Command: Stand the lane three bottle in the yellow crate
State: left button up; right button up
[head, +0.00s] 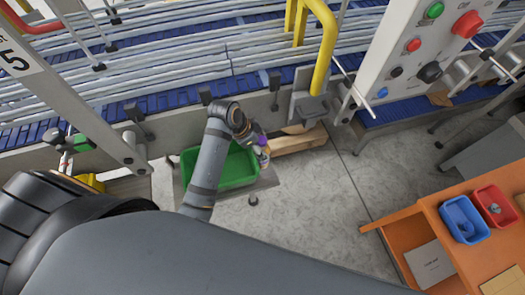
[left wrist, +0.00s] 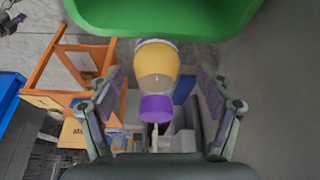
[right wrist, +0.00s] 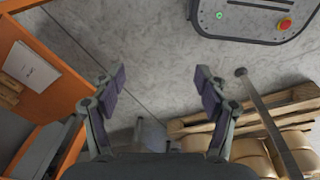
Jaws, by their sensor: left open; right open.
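A bottle with a yellow body and purple cap (left wrist: 157,63) lies between the fingers of my left gripper (left wrist: 159,80) in the left wrist view. The fingers are open, with gaps on both sides of the bottle. In the head view, my left gripper (head: 258,146) and the bottle's purple part (head: 259,140) are at the right edge of a green crate (head: 252,178). Whether this is the lane three bottle cannot be told. A yellow crate (head: 92,182) shows only partly at the left, behind my arm. My right gripper (right wrist: 160,77) is open and empty above the floor.
A conveyor with blue belt (head: 180,103) runs across the back, with a yellow post (head: 327,50) and a control panel (head: 415,50). An orange table (head: 432,215) with red and blue bins stands at the right. A wooden pallet (right wrist: 240,122) shows in the right wrist view.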

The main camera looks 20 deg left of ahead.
pick_arm(q)
jog(key=shift+p+x, duration=0.6)
jog(key=shift+x, duration=0.6)
jog(key=shift+d+f, duration=0.3)
jog(key=shift+f, duration=0.35)
jog(key=c, duration=1.5)
pick_arm(e)
jog(key=shift+s+r, duration=0.8)
jog(key=shift+r, duration=0.15)
